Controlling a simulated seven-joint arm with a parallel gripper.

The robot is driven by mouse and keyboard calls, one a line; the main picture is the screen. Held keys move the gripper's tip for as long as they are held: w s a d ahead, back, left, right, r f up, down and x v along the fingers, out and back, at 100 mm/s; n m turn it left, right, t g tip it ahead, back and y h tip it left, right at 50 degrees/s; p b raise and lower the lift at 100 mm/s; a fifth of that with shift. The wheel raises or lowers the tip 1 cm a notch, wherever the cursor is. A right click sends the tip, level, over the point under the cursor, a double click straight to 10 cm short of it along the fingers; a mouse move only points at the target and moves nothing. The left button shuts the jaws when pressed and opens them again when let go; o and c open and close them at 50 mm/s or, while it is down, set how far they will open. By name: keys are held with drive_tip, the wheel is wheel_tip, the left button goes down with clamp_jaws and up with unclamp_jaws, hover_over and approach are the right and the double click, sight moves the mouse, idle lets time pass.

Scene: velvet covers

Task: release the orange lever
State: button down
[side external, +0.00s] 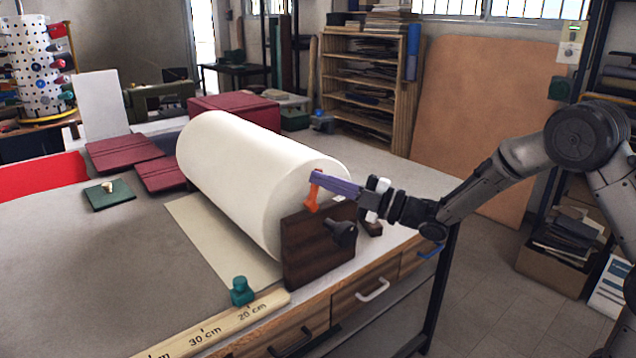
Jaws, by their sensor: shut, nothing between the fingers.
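The orange lever (312,193) is at the right end of a large white roll (240,180), just above a dark wooden bracket (303,250). My gripper (318,178) reaches in from the right with its purple fingers at the top of the lever. The fingers are shut with nothing between them. They look close to or touching the lever, but I cannot tell which from this view. Part of the lever's upper end is hidden by the fingers.
A black knob (341,232) sticks out from the bracket below my gripper. A wooden ruler (225,325) with a green block (242,291) lies along the table's front edge.

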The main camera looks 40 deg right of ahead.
drive_tip(key=shift+d+f+m+t+h, duration=0.15)
drive_tip(key=shift+d+m+t, duration=0.3)
drive_tip(key=shift+m, duration=0.4)
drive_tip(key=shift+d+f+m+t+h, duration=0.15)
drive_tip(key=shift+d+m+t, duration=0.2)
drive_tip(key=shift+m+t, duration=0.35)
drive_tip(key=shift+m, duration=0.25)
drive_tip(key=s+a+r, duration=0.1)
drive_tip(key=a+r, duration=0.2)
drive_tip(key=a, duration=0.1)
drive_tip(key=d+v, duration=0.1)
drive_tip(key=v, duration=0.9)
drive_tip(key=shift+f, duration=0.15)
